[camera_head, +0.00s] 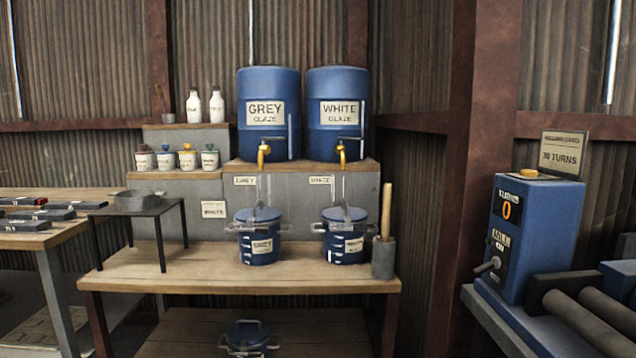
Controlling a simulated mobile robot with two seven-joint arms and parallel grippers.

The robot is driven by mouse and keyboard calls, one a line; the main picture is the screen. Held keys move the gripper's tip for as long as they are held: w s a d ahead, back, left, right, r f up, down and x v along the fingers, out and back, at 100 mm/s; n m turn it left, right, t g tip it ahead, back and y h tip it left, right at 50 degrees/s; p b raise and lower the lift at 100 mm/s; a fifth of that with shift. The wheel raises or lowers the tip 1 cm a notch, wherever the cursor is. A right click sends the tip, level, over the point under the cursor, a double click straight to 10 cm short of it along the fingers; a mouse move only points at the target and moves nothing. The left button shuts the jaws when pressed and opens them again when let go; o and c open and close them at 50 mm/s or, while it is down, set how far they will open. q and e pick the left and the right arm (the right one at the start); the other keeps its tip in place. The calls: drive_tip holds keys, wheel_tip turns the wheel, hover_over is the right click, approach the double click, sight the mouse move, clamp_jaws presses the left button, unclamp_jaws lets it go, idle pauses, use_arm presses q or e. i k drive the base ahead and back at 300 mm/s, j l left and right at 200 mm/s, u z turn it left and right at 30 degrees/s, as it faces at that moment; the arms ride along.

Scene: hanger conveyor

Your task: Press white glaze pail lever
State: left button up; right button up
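A yellow tap (341,153) sits low on that drum, above the pail. Thin upright parts show over the pail lid, but I cannot tell which part is the lever. A similar grey-glaze pail (258,246) stands to its left, under the GREY GLAZE drum (268,138) with its own yellow tap (263,152). Neither of my grippers is in view.
A grey holder (383,258) with a wooden-handled tool stands close right of the white pail. A small dark table (150,209) stands left on the bench (230,283). A blue counter box (531,235) stands at the right. The bench front is clear.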

sight(348, 228)
drive_tip(key=i+u, duration=0.25)
drive_tip(key=i, duration=0.4)
drive_tip(key=i+l+u, duration=0.2)
drive_tip(key=i, duration=0.5)
